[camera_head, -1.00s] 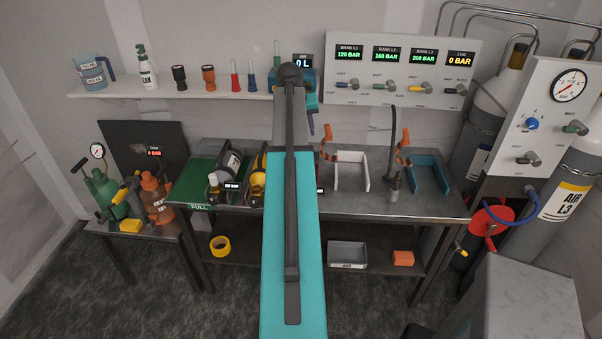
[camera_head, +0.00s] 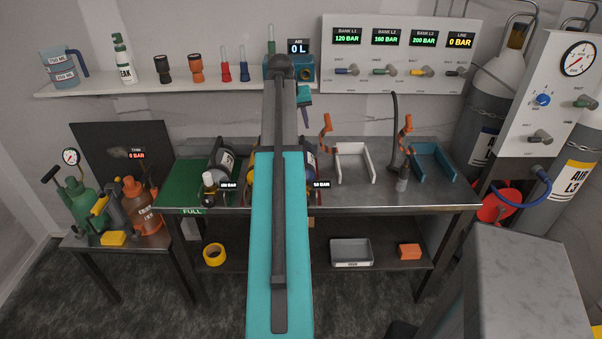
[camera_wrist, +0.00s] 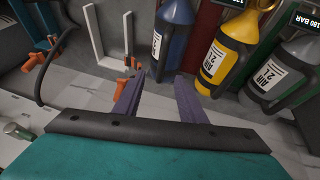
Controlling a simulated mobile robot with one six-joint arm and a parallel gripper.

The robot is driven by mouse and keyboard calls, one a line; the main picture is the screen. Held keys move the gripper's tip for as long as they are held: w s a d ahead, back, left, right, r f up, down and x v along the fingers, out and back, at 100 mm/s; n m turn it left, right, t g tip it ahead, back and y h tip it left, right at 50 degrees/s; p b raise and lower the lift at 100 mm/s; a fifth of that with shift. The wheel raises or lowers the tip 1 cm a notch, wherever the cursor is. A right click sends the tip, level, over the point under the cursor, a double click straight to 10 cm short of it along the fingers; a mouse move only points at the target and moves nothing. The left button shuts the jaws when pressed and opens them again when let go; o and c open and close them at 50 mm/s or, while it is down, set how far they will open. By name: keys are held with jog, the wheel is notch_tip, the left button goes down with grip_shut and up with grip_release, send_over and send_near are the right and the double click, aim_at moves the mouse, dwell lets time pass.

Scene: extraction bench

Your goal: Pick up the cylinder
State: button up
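Three cylinders labelled AIR lie side by side on the bench. In the wrist view they are blue (camera_wrist: 173,38), yellow (camera_wrist: 230,45) and dark grey (camera_wrist: 285,72). In the head view the grey cylinder (camera_head: 222,158) lies on the green FULL mat (camera_head: 182,185), while my arm mostly hides the yellow one (camera_head: 250,172) and the blue one (camera_head: 311,160). My gripper (camera_wrist: 158,92) has its two purple fingers apart with nothing between them. Its fingers point toward the blue cylinder without visibly holding it. In the head view my gripper (camera_head: 304,98) is above the back of the bench.
A white bracket (camera_head: 352,165) and a blue bracket (camera_head: 434,163) with orange clamps stand right of the cylinders. A dark hose (camera_head: 394,120) rises between them. A shelf (camera_head: 180,87) with bottles and torches runs behind. A gauge panel (camera_head: 400,55) hangs above the bench.

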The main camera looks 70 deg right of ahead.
aim_at(301, 139)
jog(key=shift+w+a+f, duration=0.1)
jog(key=shift+w+f, duration=0.2)
jog(key=shift+f, duration=0.05)
jog(key=shift+s, duration=0.1)
jog(key=shift+p+x, duration=0.9)
jog(key=shift+x, duration=3.45)
jog(key=shift+s, duration=0.1)
jog(key=shift+p+x, duration=1.1)
jog(key=shift+x, duration=0.75)
jog(key=shift+d+f, duration=0.4)
jog(key=shift+f, duration=0.25)
jog(key=shift+f, duration=0.25)
